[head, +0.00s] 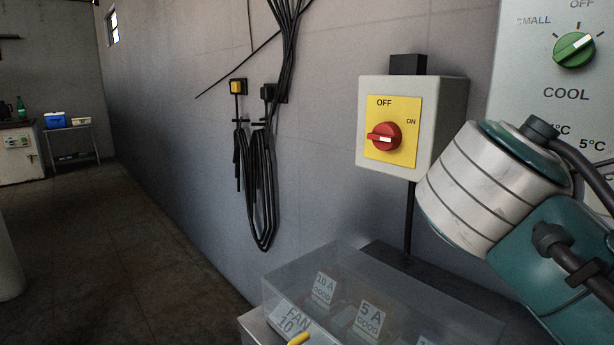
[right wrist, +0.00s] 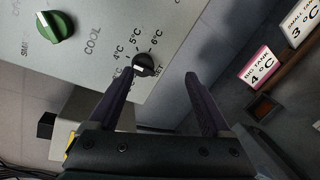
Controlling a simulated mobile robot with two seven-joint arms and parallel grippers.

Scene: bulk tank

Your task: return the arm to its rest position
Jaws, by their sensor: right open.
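My right gripper (right wrist: 160,72) shows in the right wrist view, its two dark fingers apart with nothing held between them. A black temperature knob (right wrist: 145,63) on the pale control panel (right wrist: 110,20) appears near the left fingertip, between the fingers. I cannot tell whether they touch. The knob has a white mark, with 4°C, 5°C and 6°C printed around it. In the head view my right arm (head: 490,190), white and teal, covers the lower part of the panel, and its gripper is hidden. My left arm and gripper are not in view.
A grey switch box (head: 448,125) with a red handle (head: 384,136) stands close left of my arm. A clear-lidded fuse box (head: 285,275) is below. A green knob (head: 574,50) sits on the panel. Cables (head: 262,215) hang on the wall. Floor at left is clear.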

